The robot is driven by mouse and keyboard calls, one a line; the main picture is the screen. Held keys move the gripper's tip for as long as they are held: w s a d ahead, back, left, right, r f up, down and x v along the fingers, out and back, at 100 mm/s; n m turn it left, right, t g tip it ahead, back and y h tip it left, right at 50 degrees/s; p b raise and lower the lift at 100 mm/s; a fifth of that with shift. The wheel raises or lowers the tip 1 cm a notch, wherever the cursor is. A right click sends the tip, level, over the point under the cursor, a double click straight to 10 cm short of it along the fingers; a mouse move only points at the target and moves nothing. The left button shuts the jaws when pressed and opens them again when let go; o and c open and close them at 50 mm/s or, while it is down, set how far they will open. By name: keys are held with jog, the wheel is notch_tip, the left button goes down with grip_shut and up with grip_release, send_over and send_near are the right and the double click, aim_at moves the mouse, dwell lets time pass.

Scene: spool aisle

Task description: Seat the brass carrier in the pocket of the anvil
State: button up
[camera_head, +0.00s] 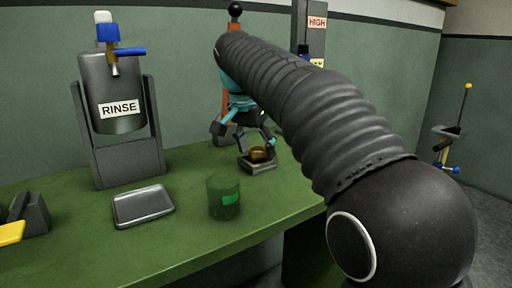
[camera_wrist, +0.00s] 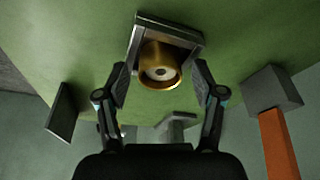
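The brass carrier (camera_wrist: 160,72) is a short gold cylinder with a pale round centre in the wrist view. It stands upright at the grey square anvil (camera_wrist: 192,36), its lower part within the raised rim. I cannot tell how deep it sits in the pocket. In the head view the carrier (camera_head: 258,154) shows at the top of the anvil (camera_head: 262,167) on the green bench. My gripper (camera_wrist: 160,65) is open, one finger on each side of the carrier, with gaps visible on both sides. In the head view my gripper (camera_head: 257,146) is just above the anvil.
A grey block with an orange post (camera_wrist: 275,135) stands close on the right in the wrist view. Another grey block (camera_wrist: 62,112) is at left. A green cup (camera_head: 224,197), a grey tray (camera_head: 143,205) and the RINSE tank (camera_head: 115,105) stand on the bench.

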jog(key=p+v, duration=0.2)
jog(key=v, duration=1)
jog(key=shift+r, duration=0.15)
